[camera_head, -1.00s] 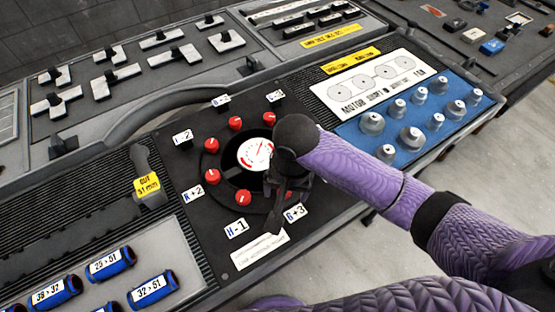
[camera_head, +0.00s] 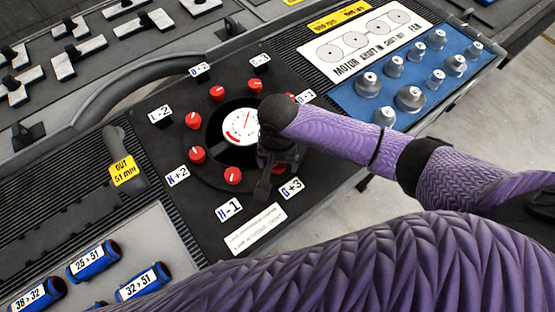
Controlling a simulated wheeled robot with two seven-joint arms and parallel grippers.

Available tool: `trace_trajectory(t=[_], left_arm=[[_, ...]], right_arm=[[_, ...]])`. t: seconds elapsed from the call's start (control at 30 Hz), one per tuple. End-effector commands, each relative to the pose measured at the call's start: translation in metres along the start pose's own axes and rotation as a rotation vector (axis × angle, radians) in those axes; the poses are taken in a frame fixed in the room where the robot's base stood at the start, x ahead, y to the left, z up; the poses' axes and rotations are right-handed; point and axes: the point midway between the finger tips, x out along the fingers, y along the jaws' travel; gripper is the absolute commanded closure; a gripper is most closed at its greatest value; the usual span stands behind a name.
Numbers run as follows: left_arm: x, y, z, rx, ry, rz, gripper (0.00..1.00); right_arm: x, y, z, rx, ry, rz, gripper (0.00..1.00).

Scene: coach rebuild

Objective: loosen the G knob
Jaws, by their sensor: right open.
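The G knob (camera_head: 280,169) is a red knob beside the "G+3" label (camera_head: 292,188), at the lower right of the ring around the gauge. Only a sliver of red shows, because my right gripper covers most of it. My right gripper (camera_head: 266,183) is dark and open, pointing down over the G knob's place. One finger shows between the knob and the "H-1" label (camera_head: 229,210). I cannot tell whether the fingers touch the knob. The white gauge (camera_head: 239,125) with a red mark is partly covered by the gripper. My left gripper is not in view.
Other red knobs, such as the one by "H-1" (camera_head: 233,176), sit close around the gauge. A blue panel with silver knobs (camera_head: 410,98) lies to the right. A lever with a yellow tag (camera_head: 123,170) stands left. A purple arm link of mine crosses the bottom.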

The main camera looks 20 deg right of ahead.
Motion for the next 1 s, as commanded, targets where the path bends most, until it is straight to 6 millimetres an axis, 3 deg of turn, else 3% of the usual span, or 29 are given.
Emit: trace_trajectory(t=[0.03, 0.4, 0.43, 0.73, 1.0], left_arm=[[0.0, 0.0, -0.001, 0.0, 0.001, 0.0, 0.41], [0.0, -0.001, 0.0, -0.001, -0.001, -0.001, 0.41], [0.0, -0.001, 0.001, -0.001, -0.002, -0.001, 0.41], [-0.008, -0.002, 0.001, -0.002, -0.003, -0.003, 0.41], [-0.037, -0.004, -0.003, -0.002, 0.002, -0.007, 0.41]], right_arm=[[0.0, 0.0, 0.0, 0.0, 0.0, 0.0, 0.18], [0.0, 0.0, 0.0, 0.0, 0.0, 0.0, 0.97], [0.0, 0.0, 0.0, 0.0, 0.0, 0.0, 1.0], [-0.003, 0.0, 0.0, -0.034, 0.0, 0.002, 1.0], [-0.006, 0.0, 0.001, -0.202, -0.003, 0.002, 1.0]])
